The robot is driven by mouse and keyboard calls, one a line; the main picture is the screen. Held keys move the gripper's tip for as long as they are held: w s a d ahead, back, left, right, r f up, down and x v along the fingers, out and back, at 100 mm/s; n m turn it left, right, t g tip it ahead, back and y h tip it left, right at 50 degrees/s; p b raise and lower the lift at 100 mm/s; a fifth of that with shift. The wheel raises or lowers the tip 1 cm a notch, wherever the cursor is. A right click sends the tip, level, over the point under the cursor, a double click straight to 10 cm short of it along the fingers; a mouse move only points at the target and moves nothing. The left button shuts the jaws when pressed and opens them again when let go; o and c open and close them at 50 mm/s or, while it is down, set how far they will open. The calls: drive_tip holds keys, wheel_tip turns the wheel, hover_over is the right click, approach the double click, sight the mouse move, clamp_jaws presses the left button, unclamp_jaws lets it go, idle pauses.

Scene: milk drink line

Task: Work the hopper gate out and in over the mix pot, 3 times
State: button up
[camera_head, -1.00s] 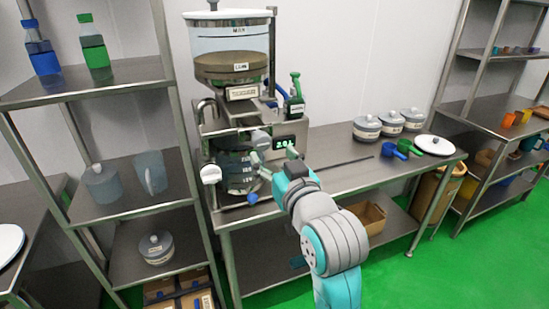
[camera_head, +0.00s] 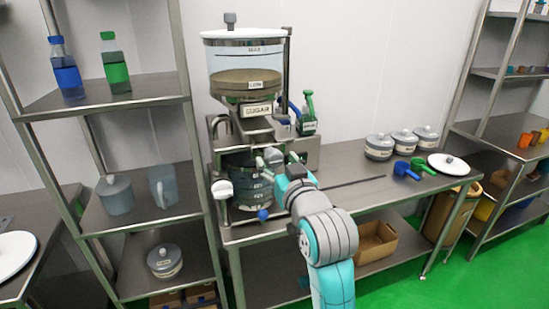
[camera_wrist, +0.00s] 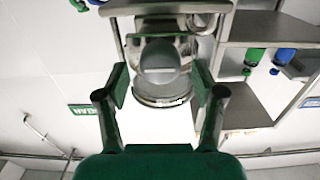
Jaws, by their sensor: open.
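The clear hopper (camera_head: 245,60) stands on a steel frame, with a white lid, brown contents and a "SUGAR" label. A silver part, which looks like the hopper gate (camera_head: 258,128), sits below that label; how far out it is I cannot tell. The mix pot (camera_head: 240,172) stands inside the frame beneath it, partly hidden by my gripper. My gripper (camera_head: 272,160) is open in front of the frame, at about the pot's upper part. In the wrist view its green fingers (camera_wrist: 161,95) stand apart, with a rounded grey part between them in the picture. I cannot see contact.
A white knob (camera_head: 222,189) and a blue knob (camera_head: 263,214) stick out low on the frame. A green-handled device (camera_head: 308,115) is at its right. A shelf rack is close on the left.

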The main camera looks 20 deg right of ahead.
drive_tip(key=shift+w, duration=1.35)
drive_tip(key=shift+c, duration=0.2)
clamp_jaws()
